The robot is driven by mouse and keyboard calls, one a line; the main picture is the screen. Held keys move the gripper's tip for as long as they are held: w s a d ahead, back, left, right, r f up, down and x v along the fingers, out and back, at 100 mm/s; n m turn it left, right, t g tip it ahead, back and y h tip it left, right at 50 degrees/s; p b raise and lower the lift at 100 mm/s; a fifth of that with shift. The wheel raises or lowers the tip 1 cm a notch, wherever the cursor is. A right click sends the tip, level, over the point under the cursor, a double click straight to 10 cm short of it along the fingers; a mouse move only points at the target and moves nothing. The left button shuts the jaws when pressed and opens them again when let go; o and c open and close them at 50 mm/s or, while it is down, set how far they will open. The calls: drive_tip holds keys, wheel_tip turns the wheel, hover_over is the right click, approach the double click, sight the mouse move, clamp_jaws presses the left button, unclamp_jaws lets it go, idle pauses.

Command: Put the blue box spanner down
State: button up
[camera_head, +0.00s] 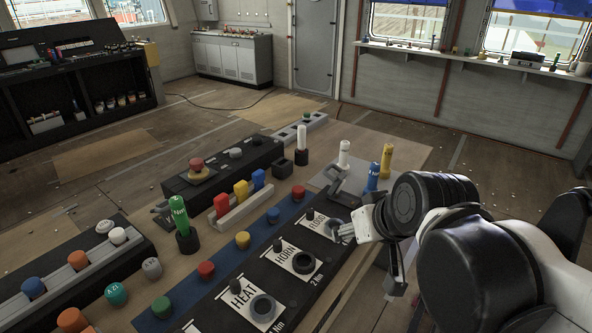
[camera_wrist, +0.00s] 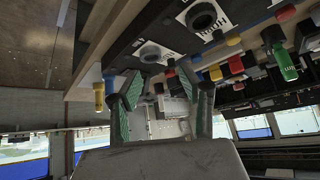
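The blue box spanner (camera_head: 373,177) stands upright near the right end of the bench, just in front of a yellow spanner (camera_head: 387,160). Its lower end is hidden behind my gripper in the head view. In the wrist view a small bit of blue (camera_wrist: 108,83) shows beside the yellow spanner (camera_wrist: 98,97), left of my fingers. My gripper (camera_head: 368,250) is low over the right side of the bench, beside the labelled panel. In the wrist view my gripper (camera_wrist: 165,100) has its two green-padded fingers wide apart, with nothing held between them.
The black panel (camera_head: 291,240) with round fittings and white labels lies left of my gripper. A green spanner (camera_head: 179,212) and white ones (camera_head: 302,139) (camera_head: 344,152) stand upright on the bench. Red, yellow and blue blocks (camera_head: 240,190) sit in a rack. Open floor lies behind.

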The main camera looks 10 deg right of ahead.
drive_tip(key=shift+g+h, duration=0.4)
drive_tip(key=s, duration=0.4)
drive_tip(key=shift+s+a+f, duration=0.15)
drive_tip(key=shift+s+a, duration=0.15)
drive_tip(key=shift+s, duration=0.05)
